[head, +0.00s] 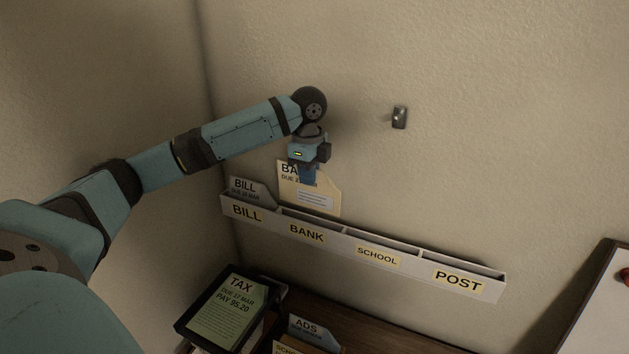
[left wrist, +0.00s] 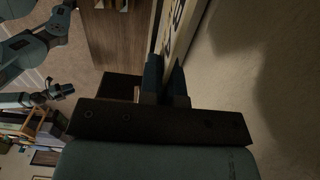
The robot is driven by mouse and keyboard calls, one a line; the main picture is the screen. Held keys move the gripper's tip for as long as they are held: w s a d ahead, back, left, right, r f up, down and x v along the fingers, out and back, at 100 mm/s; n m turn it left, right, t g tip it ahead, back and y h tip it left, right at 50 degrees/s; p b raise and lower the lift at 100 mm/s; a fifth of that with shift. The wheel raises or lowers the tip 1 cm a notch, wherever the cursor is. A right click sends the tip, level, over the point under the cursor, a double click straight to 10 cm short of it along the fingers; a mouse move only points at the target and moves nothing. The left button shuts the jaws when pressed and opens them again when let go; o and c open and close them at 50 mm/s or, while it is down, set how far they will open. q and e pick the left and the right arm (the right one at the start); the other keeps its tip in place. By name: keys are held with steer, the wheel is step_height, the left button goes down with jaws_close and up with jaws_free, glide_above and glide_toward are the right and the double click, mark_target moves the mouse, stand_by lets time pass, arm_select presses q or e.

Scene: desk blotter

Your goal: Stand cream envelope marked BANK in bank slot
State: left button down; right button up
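The cream envelope (head: 318,200) marked BANK stands upright against the wall at the wall rack's BANK slot (head: 307,233). Its lower edge meets the rack's front wall, and how deep it sits is hidden. My left gripper (head: 308,177) is shut on the envelope's upper part and covers some of its lettering. In the left wrist view the envelope (left wrist: 175,32) runs up from between the fingers (left wrist: 166,82). My right gripper (left wrist: 62,91) shows small at the left of that view; its fingers are too small to read.
A grey BILL envelope (head: 245,186) stands in the BILL slot, left of BANK. The SCHOOL (head: 377,255) and POST (head: 458,280) slots look empty. Below, a green TAX paper (head: 228,312) lies in a dark tray and an ADS envelope (head: 308,328) stands nearby. A hook (head: 399,117) is above.

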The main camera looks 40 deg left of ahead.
mark_target(306, 191)
arm_select(q)
steer(key=shift+w+a+r, duration=0.15)
steer(key=shift+w+r, duration=0.05)
steer(key=shift+r, duration=0.3)
arm_select(e)
steer(key=shift+s+r, duration=0.15)
steer(key=shift+s, duration=0.1)
steer(key=shift+d, duration=0.1)
arm_select(q)
step_height(306, 191, down, 4)
steer(key=shift+f, duration=0.1)
stand_by(0.6)
arm_select(e)
steer(key=shift+w+r, duration=0.1)
steer(key=shift+r, duration=0.05)
stand_by(0.4)
arm_select(q)
steer(key=shift+f, duration=0.15)
